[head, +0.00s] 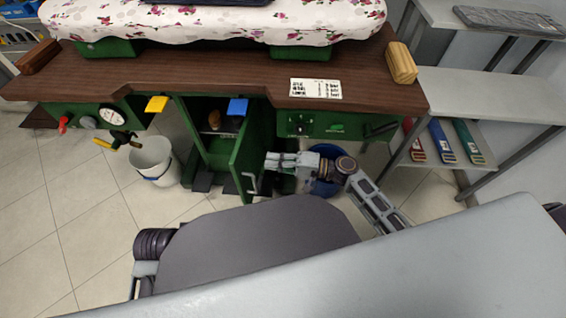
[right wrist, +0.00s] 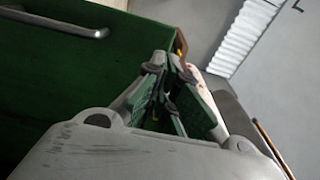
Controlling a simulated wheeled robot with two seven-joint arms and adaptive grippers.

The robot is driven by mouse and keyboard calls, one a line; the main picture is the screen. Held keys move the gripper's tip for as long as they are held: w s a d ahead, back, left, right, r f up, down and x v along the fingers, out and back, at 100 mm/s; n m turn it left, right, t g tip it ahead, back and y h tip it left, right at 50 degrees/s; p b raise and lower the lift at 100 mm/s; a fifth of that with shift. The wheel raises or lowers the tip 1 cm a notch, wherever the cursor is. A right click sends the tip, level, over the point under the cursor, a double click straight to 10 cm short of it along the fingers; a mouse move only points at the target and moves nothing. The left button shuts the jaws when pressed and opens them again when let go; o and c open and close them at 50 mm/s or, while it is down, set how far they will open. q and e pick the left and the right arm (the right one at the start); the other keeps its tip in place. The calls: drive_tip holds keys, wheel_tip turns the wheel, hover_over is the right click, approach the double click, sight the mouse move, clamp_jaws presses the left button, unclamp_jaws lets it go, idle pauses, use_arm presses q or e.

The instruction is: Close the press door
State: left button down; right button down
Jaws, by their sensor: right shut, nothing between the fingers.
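The press door (head: 246,148) is a green panel below the wooden press table, standing open and swung outward from the dark compartment (head: 211,110). Its metal bar handle (head: 251,183) is on its outer side, low in the head view. In the right wrist view the green door panel (right wrist: 80,75) fills the left, with the handle (right wrist: 55,22) at the upper left. My right gripper (head: 270,160) is shut and empty, just right of the door's outer face. Its closed fingers (right wrist: 168,68) show in the wrist view; I cannot tell whether they touch the door. My left gripper is not visible.
A white bucket (head: 154,160) stands left of the compartment. A blue bucket (head: 326,185) is behind my right forearm. Grey shelves (head: 490,95) stand at right. The wooden tabletop (head: 200,75) overhangs the door. Tiled floor is free at left.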

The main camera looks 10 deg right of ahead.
sight(238, 157)
drive_tip(key=shift+b+x, duration=0.5)
drive_tip(key=shift+x, duration=3.8)
drive_tip(key=shift+w+a, duration=0.1)
drive_tip(key=shift+a, duration=0.05)
